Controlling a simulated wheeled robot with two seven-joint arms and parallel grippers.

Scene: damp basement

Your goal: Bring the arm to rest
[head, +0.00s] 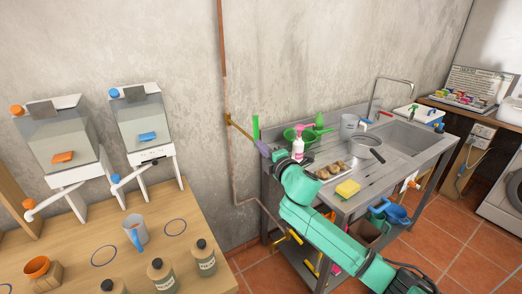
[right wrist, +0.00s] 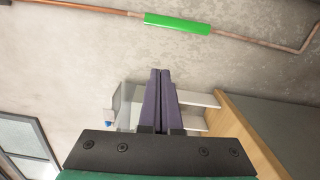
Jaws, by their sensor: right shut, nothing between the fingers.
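My right arm (head: 310,222), teal, reaches up from the lower right in the head view, in front of the sink bench. My right gripper (head: 262,148) is at its end, near the wall and the bench's left end. Its purple fingers are small there. In the right wrist view the two purple fingers (right wrist: 160,75) lie together, shut, with nothing visible between them. My left gripper is in neither view.
The steel sink bench (head: 405,160) holds a yellow sponge (head: 347,188), a pan (head: 362,146) and a tray. A copper pipe (head: 223,60) runs down the wall. At left, a wooden table (head: 65,262) carries bottles, a jug (head: 136,230) and two tanks.

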